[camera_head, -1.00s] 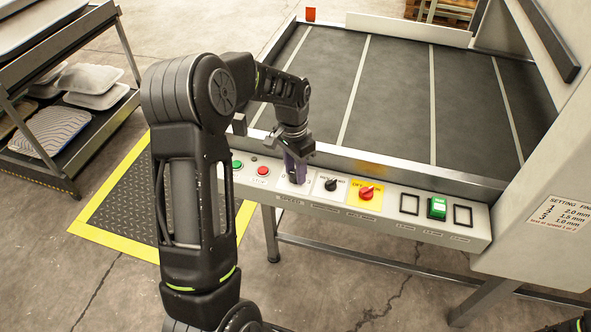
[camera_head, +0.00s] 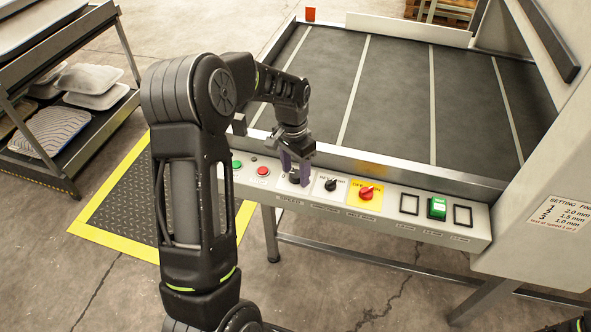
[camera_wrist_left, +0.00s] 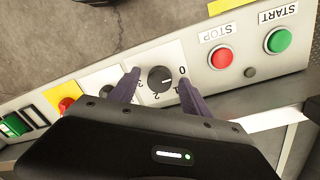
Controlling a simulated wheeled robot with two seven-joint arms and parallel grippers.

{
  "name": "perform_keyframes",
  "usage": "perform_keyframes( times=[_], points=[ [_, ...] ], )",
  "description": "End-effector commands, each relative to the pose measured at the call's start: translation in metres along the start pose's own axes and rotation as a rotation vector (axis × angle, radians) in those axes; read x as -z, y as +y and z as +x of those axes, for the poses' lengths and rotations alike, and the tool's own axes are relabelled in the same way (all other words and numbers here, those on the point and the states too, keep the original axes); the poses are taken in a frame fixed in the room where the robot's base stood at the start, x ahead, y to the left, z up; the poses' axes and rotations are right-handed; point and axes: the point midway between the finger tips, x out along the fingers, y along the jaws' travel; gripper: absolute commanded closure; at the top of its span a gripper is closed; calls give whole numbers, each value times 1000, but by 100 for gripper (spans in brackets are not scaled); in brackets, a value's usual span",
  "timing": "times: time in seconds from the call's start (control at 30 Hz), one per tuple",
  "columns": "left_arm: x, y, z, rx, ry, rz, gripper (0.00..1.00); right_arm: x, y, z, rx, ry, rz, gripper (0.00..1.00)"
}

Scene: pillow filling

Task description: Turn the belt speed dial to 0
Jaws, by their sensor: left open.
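The belt speed dial (camera_wrist_left: 160,79) is a round black knob on a white plate, with digits 0 to 3 around it in the left wrist view. Which digit its mark meets is too small to tell. In the head view the dial (camera_head: 293,178) shows partly between my fingers, above the SPEED label. My left gripper (camera_head: 295,174) is open, pointing down at the panel. In the left wrist view its purple fingers (camera_wrist_left: 158,75) stand on either side of the dial, with visible gaps. My right gripper is not in view.
On the same panel are a green START button (camera_wrist_left: 278,40), a red STOP button (camera_wrist_left: 221,58), a black knob (camera_head: 331,184), a red knob on yellow (camera_head: 367,192) and a lit green switch (camera_head: 437,208). The dark belt (camera_head: 390,100) lies behind. A tray rack (camera_head: 60,130) stands at left.

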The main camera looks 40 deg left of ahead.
Motion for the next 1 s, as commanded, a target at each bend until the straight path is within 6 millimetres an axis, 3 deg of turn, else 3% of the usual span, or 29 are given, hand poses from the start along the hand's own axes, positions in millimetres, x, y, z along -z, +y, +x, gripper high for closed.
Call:
perform_keyframes(
  times=[0.27, 0.7, 1.0],
  points=[
    [0, 0, -12, 1, 2, 0, 45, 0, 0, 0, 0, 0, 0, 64],
    [0, 0, -74, 0, 1, 1, 45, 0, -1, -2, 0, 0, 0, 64],
    [0, 0, -78, 0, 0, 0, 45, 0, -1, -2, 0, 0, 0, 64]
  ],
)
